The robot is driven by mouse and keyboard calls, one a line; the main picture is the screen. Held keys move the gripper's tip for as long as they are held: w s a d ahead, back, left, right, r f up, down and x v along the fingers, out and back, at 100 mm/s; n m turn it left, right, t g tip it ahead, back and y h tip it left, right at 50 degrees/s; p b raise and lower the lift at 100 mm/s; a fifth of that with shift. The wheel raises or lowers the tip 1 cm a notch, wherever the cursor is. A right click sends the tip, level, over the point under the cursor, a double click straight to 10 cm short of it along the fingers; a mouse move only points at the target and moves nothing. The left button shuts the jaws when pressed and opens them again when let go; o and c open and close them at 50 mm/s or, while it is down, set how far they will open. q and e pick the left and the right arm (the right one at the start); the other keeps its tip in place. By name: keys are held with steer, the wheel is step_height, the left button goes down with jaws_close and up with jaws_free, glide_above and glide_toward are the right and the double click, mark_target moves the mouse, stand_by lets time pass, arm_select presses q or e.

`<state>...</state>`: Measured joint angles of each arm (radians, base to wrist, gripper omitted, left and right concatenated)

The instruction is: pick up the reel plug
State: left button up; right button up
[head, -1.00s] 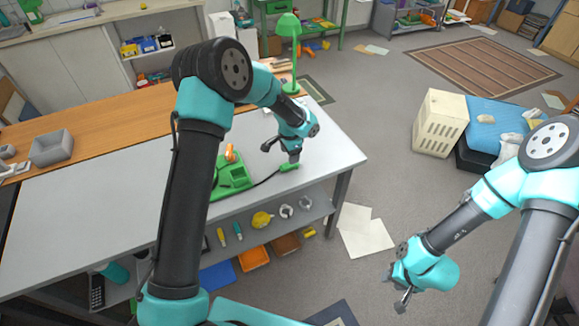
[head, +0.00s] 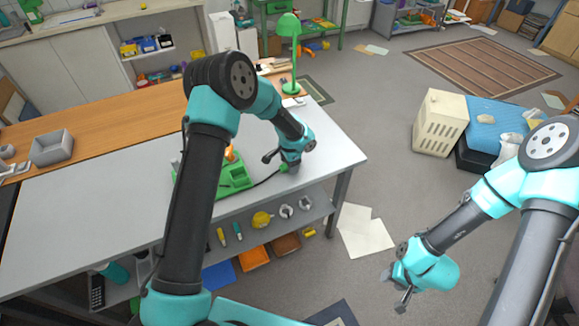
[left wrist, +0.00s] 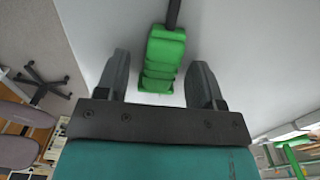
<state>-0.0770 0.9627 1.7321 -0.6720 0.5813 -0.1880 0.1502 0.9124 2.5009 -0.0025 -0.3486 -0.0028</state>
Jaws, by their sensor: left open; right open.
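The green reel plug (left wrist: 162,60) lies on the grey table top, with its dark cord running off at the top of the left wrist view. My left gripper (left wrist: 155,85) is open, with one finger on each side of the plug and a gap to each. In the head view the left gripper (head: 290,168) is low over the table's front edge and covers most of the plug. The green reel (head: 236,178) stands to its left, partly hidden by my left arm. My right gripper (head: 394,290) is open and empty, out over the floor.
A green lamp (head: 290,50) stands at the table's far right. Papers (head: 362,230) lie on the floor.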

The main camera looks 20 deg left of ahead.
arm_select(q)
steer(key=shift+c, duration=0.4)
steer(key=c, duration=0.9)
